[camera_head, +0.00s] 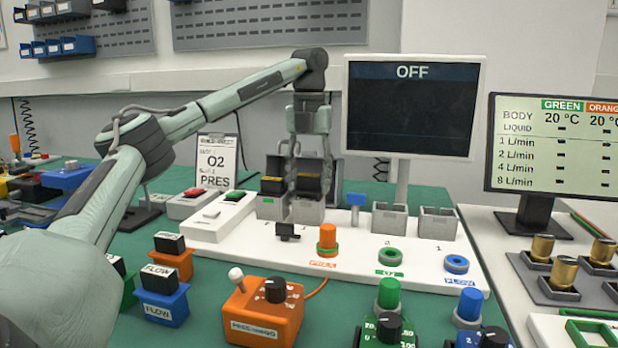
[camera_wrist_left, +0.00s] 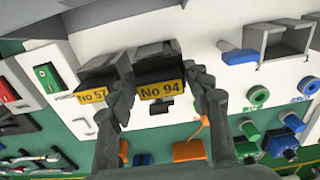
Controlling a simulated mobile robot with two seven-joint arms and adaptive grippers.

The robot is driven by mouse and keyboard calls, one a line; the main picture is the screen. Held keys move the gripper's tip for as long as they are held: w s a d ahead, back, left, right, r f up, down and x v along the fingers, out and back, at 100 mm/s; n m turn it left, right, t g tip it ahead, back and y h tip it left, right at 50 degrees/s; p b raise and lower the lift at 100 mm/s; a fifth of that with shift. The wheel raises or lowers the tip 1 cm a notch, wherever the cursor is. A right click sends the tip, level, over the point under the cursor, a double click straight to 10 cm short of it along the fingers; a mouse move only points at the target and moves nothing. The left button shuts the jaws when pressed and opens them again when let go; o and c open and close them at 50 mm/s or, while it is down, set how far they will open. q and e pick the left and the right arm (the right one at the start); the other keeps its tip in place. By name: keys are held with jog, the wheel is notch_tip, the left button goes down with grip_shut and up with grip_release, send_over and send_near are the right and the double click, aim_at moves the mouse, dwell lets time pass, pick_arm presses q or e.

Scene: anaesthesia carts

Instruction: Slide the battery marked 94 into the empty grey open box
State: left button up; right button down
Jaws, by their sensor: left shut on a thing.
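The battery marked No 94 (camera_wrist_left: 161,91) is dark with a yellow label; in the head view (camera_head: 308,184) it is upright at a grey box (camera_head: 307,211). My left gripper (camera_head: 309,172) comes down from above and is shut on it, one finger on each side. How deep the battery sits in that box is hard to tell. The battery marked No 57 (camera_wrist_left: 92,96) stands close on its left, in another grey box (camera_head: 270,208). Two empty grey open boxes, numbered 2 (camera_head: 389,220) and 1 (camera_head: 437,225), stand to the right. My right gripper is not in view.
A blue-topped post (camera_head: 356,202) stands between the batteries and the empty boxes. The OFF screen (camera_head: 411,105) rises behind those boxes. An orange knob (camera_head: 328,238), a green ring (camera_head: 391,256) and a blue ring (camera_head: 457,263) are in front on the white board.

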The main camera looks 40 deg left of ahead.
pick_arm(q)
jog(key=shift+f, duration=0.6)
jog(key=o, duration=1)
jog(key=shift+o, duration=0.2)
notch_tip(320, 180, up, 12)
